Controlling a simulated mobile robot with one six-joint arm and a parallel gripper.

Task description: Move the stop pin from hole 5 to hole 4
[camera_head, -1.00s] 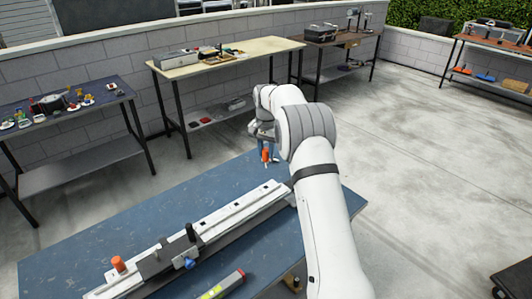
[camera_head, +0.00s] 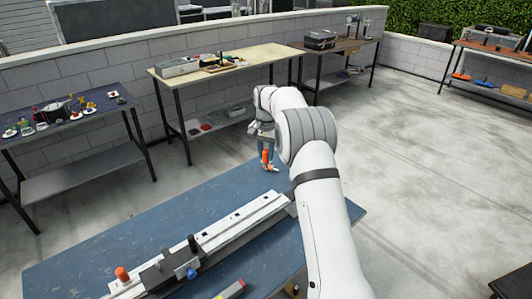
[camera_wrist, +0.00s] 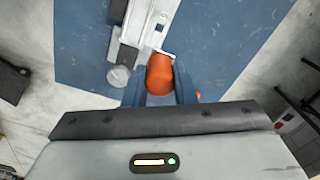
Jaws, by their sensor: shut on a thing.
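The orange stop pin (camera_head: 266,157) is between the fingers of my gripper (camera_head: 265,148), near the far edge of the blue bench. In the wrist view the gripper (camera_wrist: 160,88) is shut on the pin (camera_wrist: 159,72), with a blue finger on each side. The pin's lower end is hidden there; in the head view it hangs down, clear of the rail. The pale rail (camera_head: 237,217) has several dark holes along its top and runs diagonally across the bench. In the wrist view the rail (camera_wrist: 137,25) lies above the pin. I cannot read hole numbers.
A dark carriage (camera_head: 160,272) with a black post and blue knob sits on the rail, beside an orange knob (camera_head: 122,274). A grey tool with a yellow-green label (camera_head: 231,291) lies in front. The blue bench (camera_head: 130,225) is bare behind the rail.

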